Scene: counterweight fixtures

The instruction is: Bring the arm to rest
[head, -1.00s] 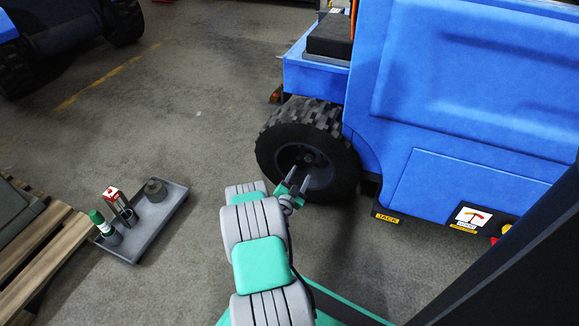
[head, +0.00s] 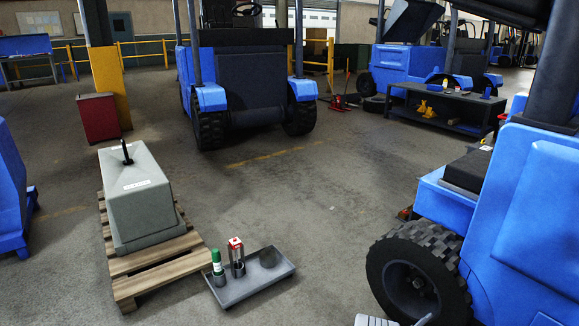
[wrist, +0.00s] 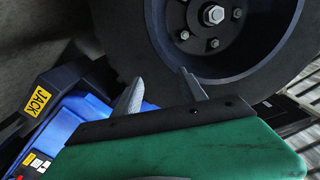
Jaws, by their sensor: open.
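My gripper (wrist: 162,92) shows in the wrist view with its two grey fingers apart and nothing between them. It is close to the wheel (wrist: 215,40) of the blue forklift, in front of the hub and its bolts. I cannot tell whether a finger touches the wheel. In the head view only a small part of my arm (head: 374,321) shows at the bottom edge, beside the same wheel (head: 415,275). My gripper is almost wholly out of that view.
The blue forklift (head: 520,205) stands at the right. A grey tray (head: 258,287) with a green-capped bottle, a red-and-white box and a dark round item lies on the floor. A grey counterweight (head: 140,195) sits on a wooden pallet (head: 148,280). The floor between is clear.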

